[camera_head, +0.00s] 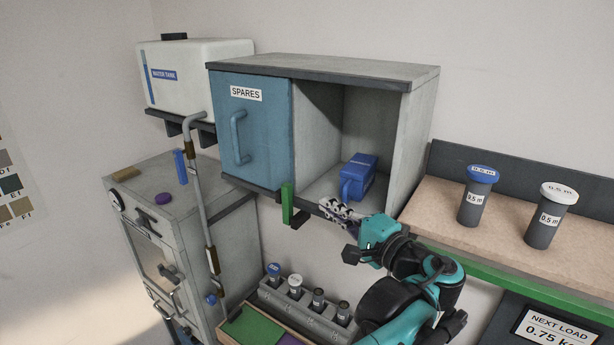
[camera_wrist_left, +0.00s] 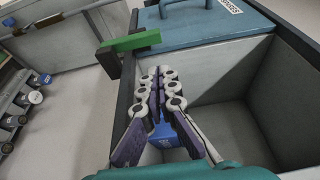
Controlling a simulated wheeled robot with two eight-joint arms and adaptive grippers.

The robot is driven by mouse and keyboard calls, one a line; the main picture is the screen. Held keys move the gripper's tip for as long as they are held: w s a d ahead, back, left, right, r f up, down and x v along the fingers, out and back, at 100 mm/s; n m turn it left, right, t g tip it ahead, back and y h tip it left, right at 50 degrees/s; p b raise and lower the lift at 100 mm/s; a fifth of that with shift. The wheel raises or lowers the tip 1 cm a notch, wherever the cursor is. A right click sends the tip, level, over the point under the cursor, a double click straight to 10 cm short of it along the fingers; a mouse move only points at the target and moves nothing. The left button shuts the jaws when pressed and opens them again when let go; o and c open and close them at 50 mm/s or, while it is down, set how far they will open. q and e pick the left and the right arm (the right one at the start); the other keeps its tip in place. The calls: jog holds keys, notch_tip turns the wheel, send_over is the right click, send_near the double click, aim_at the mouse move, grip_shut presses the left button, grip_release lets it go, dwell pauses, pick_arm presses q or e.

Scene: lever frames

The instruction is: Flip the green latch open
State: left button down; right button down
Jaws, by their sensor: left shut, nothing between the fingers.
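The green latch (camera_head: 288,203) is a short bar at the lower front edge of the cabinet, by the lower right corner of the blue SPARES door (camera_head: 252,130). In the head view it stands upright. In the wrist view the latch (camera_wrist_left: 140,41) lies across the dark front edge, its end over the door's edge. My left gripper (camera_head: 328,206) is shut and empty, in front of the open compartment, to the right of the latch and apart from it. In the wrist view its closed fingertips (camera_wrist_left: 163,74) are just below the latch. My right gripper is not in view.
A blue box (camera_head: 358,177) sits in the open compartment behind my gripper. A bent grey pipe (camera_head: 197,180) runs down left of the door. Below is a rack of vials (camera_head: 308,303). A shelf with two labelled containers (camera_head: 478,197) is at right.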

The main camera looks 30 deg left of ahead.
aim_at(287, 205)
pick_arm(q)
jog(key=shift+s, duration=0.1)
jog(key=shift+a, duration=0.1)
jog(key=p+x, duration=0.1)
jog(key=x, duration=0.9)
